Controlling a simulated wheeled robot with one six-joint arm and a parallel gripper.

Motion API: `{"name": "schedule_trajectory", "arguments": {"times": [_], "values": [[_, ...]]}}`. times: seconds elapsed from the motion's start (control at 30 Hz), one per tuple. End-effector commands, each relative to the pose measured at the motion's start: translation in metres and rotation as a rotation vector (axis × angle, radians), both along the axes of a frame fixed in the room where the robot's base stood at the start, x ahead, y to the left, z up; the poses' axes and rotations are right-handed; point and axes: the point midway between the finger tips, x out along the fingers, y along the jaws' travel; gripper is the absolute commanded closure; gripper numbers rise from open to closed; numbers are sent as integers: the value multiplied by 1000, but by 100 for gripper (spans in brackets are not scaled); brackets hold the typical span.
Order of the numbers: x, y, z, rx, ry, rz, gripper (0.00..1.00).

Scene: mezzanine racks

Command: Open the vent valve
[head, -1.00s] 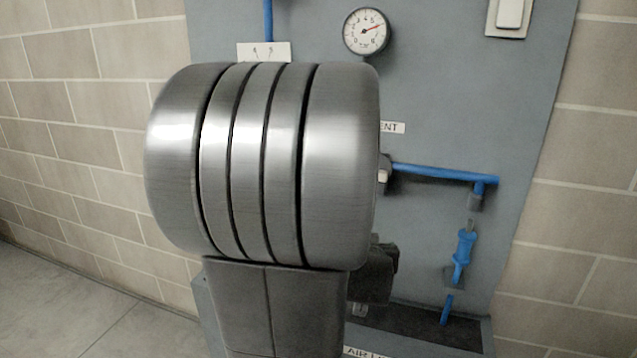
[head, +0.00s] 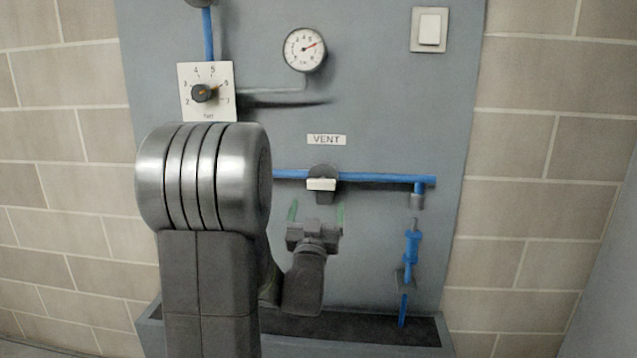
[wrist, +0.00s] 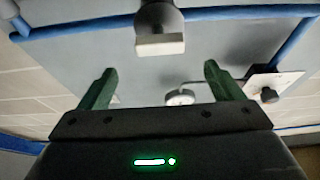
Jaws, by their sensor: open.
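The vent valve has a white block handle (head: 321,184) on a dark round body, set on a horizontal blue pipe (head: 385,179) under the VENT label (head: 327,140). The handle sits crosswise, its long side level in the head view. It also shows at the top of the wrist view (wrist: 160,45). My gripper (head: 316,212) is just below the valve in the head view, with its green fingers apart and nothing between them. In the wrist view my gripper (wrist: 160,70) has its fingers spread to either side of the handle's line. I see no contact with the handle.
A white switch (head: 429,30) is at upper right. A blue fitting (head: 411,245) hangs at lower right. A trough (head: 150,325) runs along the panel's bottom.

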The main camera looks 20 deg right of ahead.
Motion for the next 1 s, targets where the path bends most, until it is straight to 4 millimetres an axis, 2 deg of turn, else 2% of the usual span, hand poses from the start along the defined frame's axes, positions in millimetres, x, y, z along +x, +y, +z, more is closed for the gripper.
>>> {"name": "schedule_trajectory", "arguments": {"times": [0.2,0.43,0.6,0.9,1.0], "values": [[38,-24,20,-1,-1,0,13],[66,-41,33,1,1,-1,13],[75,-47,37,1,1,0,13],[77,-47,38,1,1,0,13],[77,-47,38,1,1,0,30]]}}
